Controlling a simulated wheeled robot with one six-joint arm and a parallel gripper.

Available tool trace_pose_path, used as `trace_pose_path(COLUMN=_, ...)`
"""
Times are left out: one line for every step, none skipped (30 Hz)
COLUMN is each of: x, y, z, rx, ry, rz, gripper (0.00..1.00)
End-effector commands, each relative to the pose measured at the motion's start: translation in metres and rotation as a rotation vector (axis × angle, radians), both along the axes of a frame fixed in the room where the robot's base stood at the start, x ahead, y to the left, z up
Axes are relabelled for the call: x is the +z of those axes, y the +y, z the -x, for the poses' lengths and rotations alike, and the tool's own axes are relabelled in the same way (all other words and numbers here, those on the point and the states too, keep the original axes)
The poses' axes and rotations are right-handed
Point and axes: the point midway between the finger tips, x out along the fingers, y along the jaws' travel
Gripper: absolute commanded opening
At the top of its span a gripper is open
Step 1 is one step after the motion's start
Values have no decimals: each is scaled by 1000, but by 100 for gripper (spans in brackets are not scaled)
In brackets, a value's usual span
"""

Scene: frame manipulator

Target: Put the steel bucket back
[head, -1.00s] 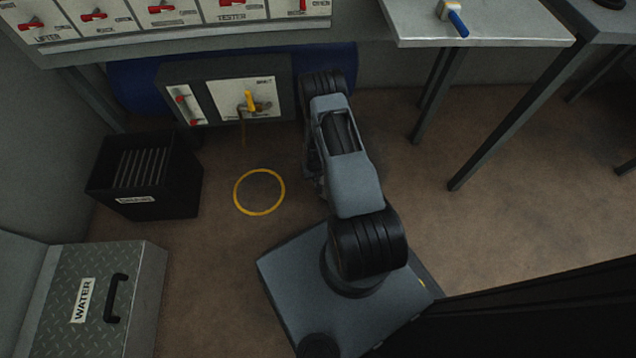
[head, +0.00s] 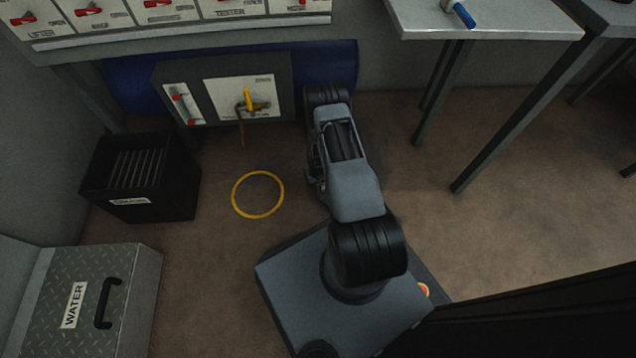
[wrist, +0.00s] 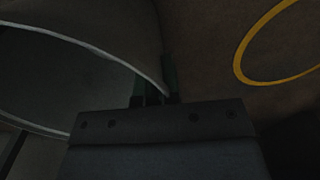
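The steel bucket (wrist: 85,75) fills the left of the wrist view as a wide grey shape with a pale curved rim. My gripper (wrist: 155,88) has its two dark green fingers close together, one on each side of the rim, and looks shut on it. In the head view the arm hides both the bucket and my gripper. A yellow ring (head: 234,196) is marked on the brown floor, left of my arm. It also shows in the wrist view (wrist: 243,52), to the right of the fingers and apart from the bucket. The ring is empty.
A panel box (head: 285,90) with a yellow-handled tap (head: 249,99) stands behind the ring. A black slotted bin (head: 175,185) and a metal WATER case (head: 135,285) stand at left. A table (head: 490,20) stands at right. Floor around the ring is clear.

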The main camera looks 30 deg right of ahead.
Motion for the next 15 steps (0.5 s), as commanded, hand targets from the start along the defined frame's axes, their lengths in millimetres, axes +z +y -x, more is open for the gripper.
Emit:
trace_pose_path(x=0, y=0, z=0, rx=0, ry=0, rz=0, gripper=8)
trace_pose_path(x=0, y=0, z=0, rx=0, ry=0, rz=0, gripper=10)
trace_pose_path(x=0, y=0, z=0, rx=0, ry=0, rz=0, gripper=14)
trace_pose_path(x=0, y=0, z=0, rx=0, ry=0, rz=0, gripper=17)
trace_pose_path(x=0, y=0, z=0, rx=0, ry=0, rz=0, gripper=20)
trace_pose_path(x=0, y=0, z=0, rx=0, ry=0, rz=0, gripper=24)
trace_pose_path(x=0, y=0, z=0, rx=0, ry=0, rz=0, gripper=27)
trace_pose_path(x=0, y=0, z=0, rx=0, ry=0, rz=0, gripper=29)
trace_pose_path(x=0, y=0, z=0, rx=0, ry=0, rz=0, gripper=29)
trace_pose_path(x=0, y=0, z=0, rx=0, ry=0, rz=0, gripper=29)
trace_pose_path(x=0, y=0, z=0, rx=0, ry=0, rz=0, gripper=29)
trace_pose_path(x=0, y=0, z=0, rx=0, ry=0, rz=0, gripper=29)
trace_pose_path(x=0, y=0, z=0, rx=0, ry=0, rz=0, gripper=29)
trace_pose_path(x=0, y=0, z=0, rx=0, ry=0, rz=0, gripper=29)
trace_pose_path(x=1, y=0, z=0, rx=0, ry=0, rz=0, gripper=29)
